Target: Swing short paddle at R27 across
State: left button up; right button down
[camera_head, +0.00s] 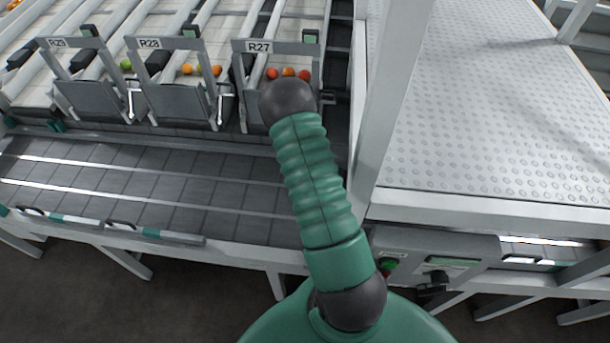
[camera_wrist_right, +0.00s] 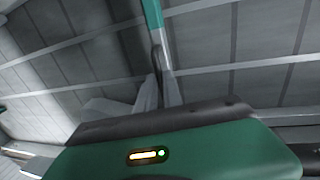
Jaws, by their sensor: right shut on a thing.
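In the right wrist view my right gripper (camera_wrist_right: 158,85) is shut on the dark handle (camera_wrist_right: 156,58) of a paddle. This paddle (camera_wrist_right: 153,14), a narrow bar with teal and white parts, runs up from the fingers over the grey belt. The fingers cover the handle's lower part. In the head view the R27 label (camera_head: 259,47) is on the frame of the right-hand lane. A green ribbed arm part of mine hides the belt in front of R27, and neither the held paddle nor my right gripper shows there. My left gripper is in neither view.
The grey cross belt (camera_head: 150,185) is empty where visible. Other teal-and-white paddles (camera_head: 152,232) with dark handles lie along its front edge. Red and orange tomatoes (camera_head: 288,72) sit behind the R27 gate. A white post (camera_head: 393,95) and dimpled platform (camera_head: 480,110) stand right.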

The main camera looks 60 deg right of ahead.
jog(key=shift+s, duration=0.35)
jog(key=c, duration=1.6)
grip_release()
jog(key=shift+s+d, duration=0.1)
jog(key=shift+o, duration=0.6)
jog(key=shift+f, duration=0.1)
jog(key=shift+w+r, duration=0.25)
jog(key=shift+r, duration=0.15)
notch_tip(320, 180, up, 16)
jog(key=w+a+p, duration=0.1)
jog(key=w, duration=0.2)
jog(key=shift+f+p, duration=0.2)
jog(key=shift+p, duration=0.15)
